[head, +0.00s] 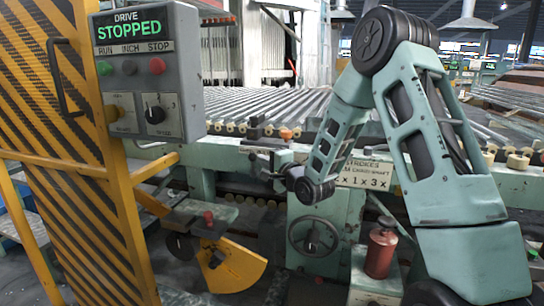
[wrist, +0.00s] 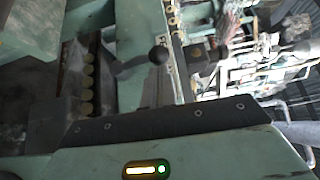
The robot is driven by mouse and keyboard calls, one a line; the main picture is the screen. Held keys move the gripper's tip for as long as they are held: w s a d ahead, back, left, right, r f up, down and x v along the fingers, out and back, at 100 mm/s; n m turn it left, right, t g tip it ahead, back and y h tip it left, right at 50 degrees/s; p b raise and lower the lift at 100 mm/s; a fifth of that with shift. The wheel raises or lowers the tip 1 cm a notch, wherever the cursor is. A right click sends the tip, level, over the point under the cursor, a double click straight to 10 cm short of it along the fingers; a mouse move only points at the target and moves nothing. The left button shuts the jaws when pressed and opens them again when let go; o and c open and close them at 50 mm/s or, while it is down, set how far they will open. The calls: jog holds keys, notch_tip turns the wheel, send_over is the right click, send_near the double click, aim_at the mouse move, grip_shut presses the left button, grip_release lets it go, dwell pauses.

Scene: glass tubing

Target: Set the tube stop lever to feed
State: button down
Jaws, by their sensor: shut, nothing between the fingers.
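A short lever with a dark round knob (wrist: 158,55) shows in the wrist view, beside a pale slotted plate; it looks like the tube stop lever. I cannot read a feed mark near it. In the head view, small dark fittings (head: 256,130) and an orange knob (head: 286,134) stand at the front edge of the roller bed; I cannot tell which is that lever. My gripper (head: 257,150) is shut and empty in front of this edge, close to the fittings. Its fingertips are small and partly lost against the machine, and I cannot tell whether they touch anything.
The roller bed (head: 270,103) runs behind my gripper. Below are a handwheel (head: 312,236), a red canister (head: 380,250) and a yellow quadrant (head: 235,266).

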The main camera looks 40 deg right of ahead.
aim_at(251, 156)
jog(key=w+r+n+g+p, duration=0.1)
jog(key=p, duration=0.1)
jog(key=a+g+p, duration=0.1)
jog(key=g+p, duration=0.1)
jog(key=p, duration=0.1)
jog(key=shift+w+a+r+n, duration=0.25)
jog(key=shift+w+r+n, duration=0.1)
jog(key=shift+r+n, duration=0.05)
jog(key=shift+w+a+f+n+g+h+p, duration=0.1)
jog(key=shift+w+a+n+g+h+p, duration=0.2)
jog(key=shift+w+n+g+h+p, duration=0.25)
jog(key=shift+w+a, duration=0.2)
jog(key=shift+w, duration=0.05)
jog(key=shift+a+p, duration=0.1)
jog(key=shift+p, duration=0.2)
